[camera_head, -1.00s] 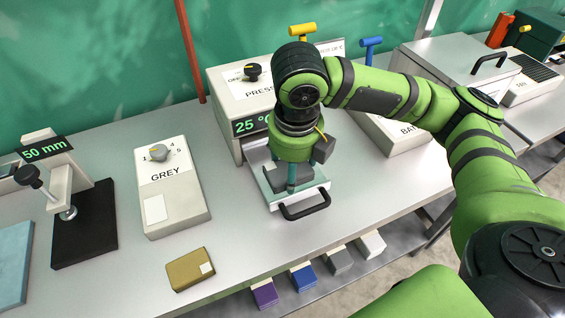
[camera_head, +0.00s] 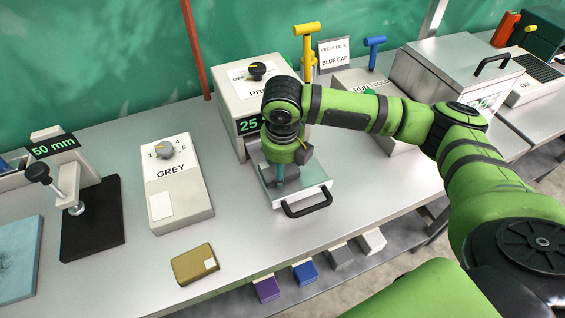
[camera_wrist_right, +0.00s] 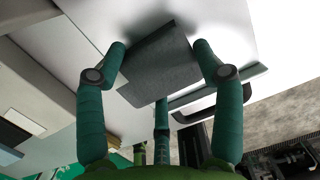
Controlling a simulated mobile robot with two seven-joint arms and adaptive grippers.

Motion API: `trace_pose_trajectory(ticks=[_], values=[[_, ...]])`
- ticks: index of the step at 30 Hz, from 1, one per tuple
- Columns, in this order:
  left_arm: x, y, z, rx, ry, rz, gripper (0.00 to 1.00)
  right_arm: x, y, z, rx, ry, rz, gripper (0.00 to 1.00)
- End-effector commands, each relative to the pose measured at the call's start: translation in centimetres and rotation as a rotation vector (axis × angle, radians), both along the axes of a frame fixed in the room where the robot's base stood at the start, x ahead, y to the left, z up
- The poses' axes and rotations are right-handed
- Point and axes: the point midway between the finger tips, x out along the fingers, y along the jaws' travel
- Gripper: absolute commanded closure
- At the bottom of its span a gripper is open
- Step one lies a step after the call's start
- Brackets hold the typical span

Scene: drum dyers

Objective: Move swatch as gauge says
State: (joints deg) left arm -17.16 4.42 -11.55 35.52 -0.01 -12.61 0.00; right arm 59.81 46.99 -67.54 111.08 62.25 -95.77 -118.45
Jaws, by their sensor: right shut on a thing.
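My right gripper (camera_head: 280,178) points down over the pulled-out tray (camera_head: 312,190) at the front of the press. In the right wrist view my right gripper (camera_wrist_right: 160,65) is shut on a dark grey swatch (camera_wrist_right: 165,68), with a finger on each side of it. A pale surface lies behind the swatch; I cannot tell whether they touch. In the head view the swatch is mostly hidden by the gripper. The thickness gauge (camera_head: 90,222) at the left has a "50 mm" display (camera_head: 54,147). My left gripper is not in view.
The press (camera_head: 232,98) shows 25. A box (camera_head: 182,205) reads "GREY" and has a numbered dial. A tan block (camera_head: 193,264) lies in front of it. Yellow (camera_head: 307,30) and blue (camera_head: 375,42) T-handles stand behind my arm. Several coloured blocks sit below the table's front edge.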

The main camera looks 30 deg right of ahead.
Motion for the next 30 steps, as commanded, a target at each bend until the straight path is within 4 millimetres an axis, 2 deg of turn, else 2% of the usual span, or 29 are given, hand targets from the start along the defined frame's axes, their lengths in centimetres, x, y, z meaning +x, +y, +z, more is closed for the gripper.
trace_pose_trajectory(ticks=[3, 4, 6, 16, 20, 23, 30], values=[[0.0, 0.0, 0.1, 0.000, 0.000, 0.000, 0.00, 0.0, 0.0, -0.2, 0.000, 0.001, 0.000, 0.62], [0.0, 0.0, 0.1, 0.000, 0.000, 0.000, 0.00, 0.0, 0.0, -0.2, 0.000, 0.000, 0.000, 0.28], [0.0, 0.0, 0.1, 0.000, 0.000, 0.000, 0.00, 0.0, 0.0, -0.2, 0.001, 0.000, 0.000, 0.08], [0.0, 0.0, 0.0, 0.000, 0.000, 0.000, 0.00, 0.0, 0.0, -0.2, 0.001, 0.000, 0.000, 0.08], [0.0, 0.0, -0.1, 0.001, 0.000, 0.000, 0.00, 0.0, 0.1, 0.6, 0.002, -0.004, 0.001, 0.08], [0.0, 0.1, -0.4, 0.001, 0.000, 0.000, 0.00, -0.1, 0.2, 2.1, 0.002, -0.006, 0.002, 0.08], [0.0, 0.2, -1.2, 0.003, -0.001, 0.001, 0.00, -0.8, 0.6, 7.2, 0.003, -0.006, 0.001, 0.08]])
